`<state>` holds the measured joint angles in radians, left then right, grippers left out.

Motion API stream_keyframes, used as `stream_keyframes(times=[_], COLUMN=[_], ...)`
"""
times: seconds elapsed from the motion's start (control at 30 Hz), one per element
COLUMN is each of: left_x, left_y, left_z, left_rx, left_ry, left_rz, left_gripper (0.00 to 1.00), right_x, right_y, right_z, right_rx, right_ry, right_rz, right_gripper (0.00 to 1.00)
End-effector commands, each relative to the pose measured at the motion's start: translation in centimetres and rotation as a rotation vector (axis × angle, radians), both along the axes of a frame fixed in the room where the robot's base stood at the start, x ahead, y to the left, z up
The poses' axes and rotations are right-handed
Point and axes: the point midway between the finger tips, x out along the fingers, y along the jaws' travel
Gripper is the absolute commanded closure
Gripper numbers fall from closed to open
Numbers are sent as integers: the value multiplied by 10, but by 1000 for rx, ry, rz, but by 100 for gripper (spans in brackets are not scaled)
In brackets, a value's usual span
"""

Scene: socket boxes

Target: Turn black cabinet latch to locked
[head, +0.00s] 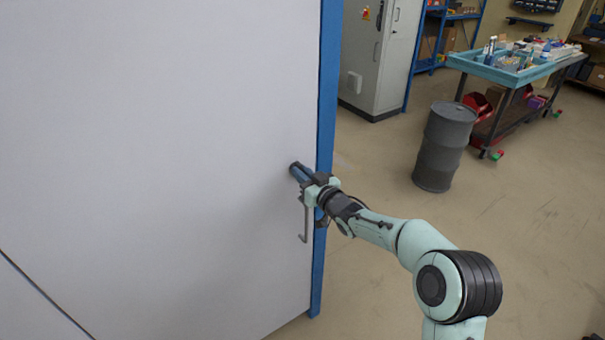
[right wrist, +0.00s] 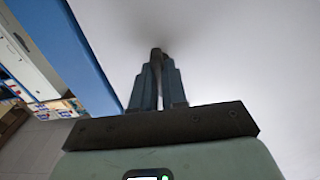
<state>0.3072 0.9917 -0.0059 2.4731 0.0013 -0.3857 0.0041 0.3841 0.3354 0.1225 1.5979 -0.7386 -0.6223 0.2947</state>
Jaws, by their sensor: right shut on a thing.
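The black latch (head: 294,166) is on the white cabinet door (head: 150,130), near its blue right edge. Only a small dark end of the latch (right wrist: 156,52) shows in the right wrist view, between the fingertips. My right gripper (head: 300,174) is at the door face with its fingers closed around the latch. In the right wrist view the two blue-grey fingers (right wrist: 158,78) are close together and point at the white door. The fingers hide most of the latch, so its turn angle cannot be told. My left gripper is not in view.
A thin grey bent bar (head: 304,222) hangs just below my right gripper, close to the door. The blue frame (head: 326,110) runs along the door's right edge.

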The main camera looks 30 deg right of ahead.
Motion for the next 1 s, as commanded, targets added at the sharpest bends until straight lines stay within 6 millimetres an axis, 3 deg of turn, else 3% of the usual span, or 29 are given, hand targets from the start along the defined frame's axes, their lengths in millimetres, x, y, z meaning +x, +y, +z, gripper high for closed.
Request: stream_keyframes(times=[0.37, 0.4, 0.47, 0.8, 1.0], left_x=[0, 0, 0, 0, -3], left_y=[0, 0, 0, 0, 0], left_z=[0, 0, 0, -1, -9], left_rx=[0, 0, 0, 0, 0], left_ry=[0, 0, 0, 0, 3], left_rz=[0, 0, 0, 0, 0], left_gripper=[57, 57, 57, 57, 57], right_x=[0, 0, 0, -3, -31], right_y=[0, 0, 0, -1, -3], right_z=[0, 0, 0, 0, -1], right_rx=[9, 8, 8, 5, 3], right_ry=[-1, -1, -1, -1, 0], right_rz=[-1, -1, 0, -1, -2], right_gripper=[100, 78, 62, 62, 62])
